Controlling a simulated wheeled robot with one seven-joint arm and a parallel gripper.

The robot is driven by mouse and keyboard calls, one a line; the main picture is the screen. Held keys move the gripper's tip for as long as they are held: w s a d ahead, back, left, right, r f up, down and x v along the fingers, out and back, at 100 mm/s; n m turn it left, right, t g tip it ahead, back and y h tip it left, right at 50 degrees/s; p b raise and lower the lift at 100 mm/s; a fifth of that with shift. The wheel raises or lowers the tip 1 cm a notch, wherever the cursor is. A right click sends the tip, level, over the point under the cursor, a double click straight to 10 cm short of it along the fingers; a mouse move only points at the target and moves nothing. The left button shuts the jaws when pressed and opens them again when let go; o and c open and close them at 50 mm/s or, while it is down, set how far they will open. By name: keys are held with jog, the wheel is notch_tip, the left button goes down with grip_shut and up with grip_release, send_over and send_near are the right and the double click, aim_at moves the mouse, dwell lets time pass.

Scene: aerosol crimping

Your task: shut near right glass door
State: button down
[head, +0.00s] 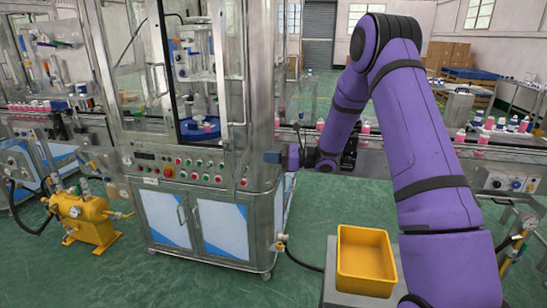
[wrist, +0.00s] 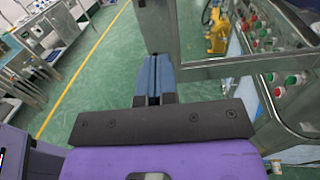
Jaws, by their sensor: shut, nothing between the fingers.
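The near right glass door is a metal-framed clear pane at the front of the crimping machine (head: 182,158). In the wrist view the door frame (wrist: 240,66) stands out from the machine front, its free upright at left. The yellow unit and the panel buttons show past it, so it is swung open. My gripper (head: 272,157) is at the machine's right front corner, near control panel height. In the wrist view its blue fingers (wrist: 154,78) are together and empty, close by the door's lower free corner. I cannot tell whether they touch the frame.
The control panel (head: 185,170) with coloured buttons runs below the door. A yellow unit (head: 87,215) stands on the floor at left. A conveyor with bottles (head: 480,138) lies behind.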

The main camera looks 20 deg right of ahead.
aim_at(233, 155)
jog(key=x, duration=1)
jog(key=shift+s, duration=0.1)
jog(key=shift+a, duration=0.1)
